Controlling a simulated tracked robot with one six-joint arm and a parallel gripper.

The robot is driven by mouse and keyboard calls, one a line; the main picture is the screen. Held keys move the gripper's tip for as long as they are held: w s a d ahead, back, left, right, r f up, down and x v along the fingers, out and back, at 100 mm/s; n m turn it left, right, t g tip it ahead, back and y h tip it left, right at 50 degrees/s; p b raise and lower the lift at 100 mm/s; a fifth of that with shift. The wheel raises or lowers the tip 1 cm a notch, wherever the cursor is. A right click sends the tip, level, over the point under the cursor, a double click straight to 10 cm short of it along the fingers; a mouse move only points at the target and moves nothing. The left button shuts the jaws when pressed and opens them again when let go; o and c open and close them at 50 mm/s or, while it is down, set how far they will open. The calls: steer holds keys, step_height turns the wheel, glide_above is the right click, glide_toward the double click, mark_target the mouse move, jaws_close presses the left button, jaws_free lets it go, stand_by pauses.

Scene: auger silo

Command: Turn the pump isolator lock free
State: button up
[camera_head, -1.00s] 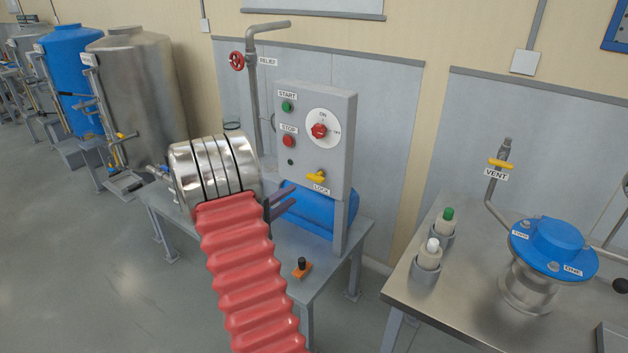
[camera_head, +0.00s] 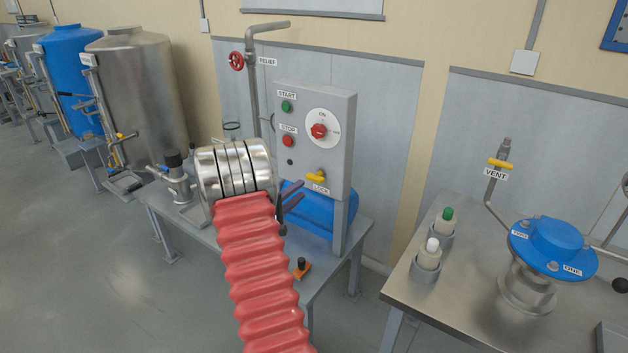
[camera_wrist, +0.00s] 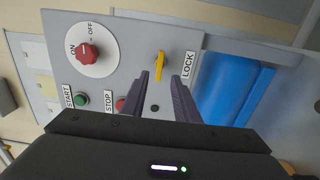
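The yellow lock handle (camera_head: 317,177) is on the lower part of the grey control box (camera_head: 341,120), just above the LOCK label. In the wrist view the yellow lock handle (camera_wrist: 160,65) lies just beyond my fingertips, roughly between them, with its long side running up and down the picture. My gripper (camera_head: 296,191) is open and empty, in front of the box and slightly left of the handle in the head view. In the wrist view my gripper (camera_wrist: 163,76) has its two dark fingers apart. I cannot tell the exact gap to the handle.
The box also has a red rotary switch (camera_head: 319,131), a green START button (camera_head: 286,107) and a red STOP button (camera_head: 288,141). A blue motor (camera_head: 322,209) sits below it. A small orange-based black knob (camera_head: 301,268) is on the stand. A steel bench (camera_head: 470,300) stands right.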

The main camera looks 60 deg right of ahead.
mark_target(314, 177)
steer(key=d, duration=0.3)
steer(key=s+d, duration=0.1)
steer(key=d, duration=0.5)
steer(key=shift+s+d, duration=0.3)
steer(key=shift+d, duration=0.05)
steer(key=shift+c, duration=0.5)
jaws_close()
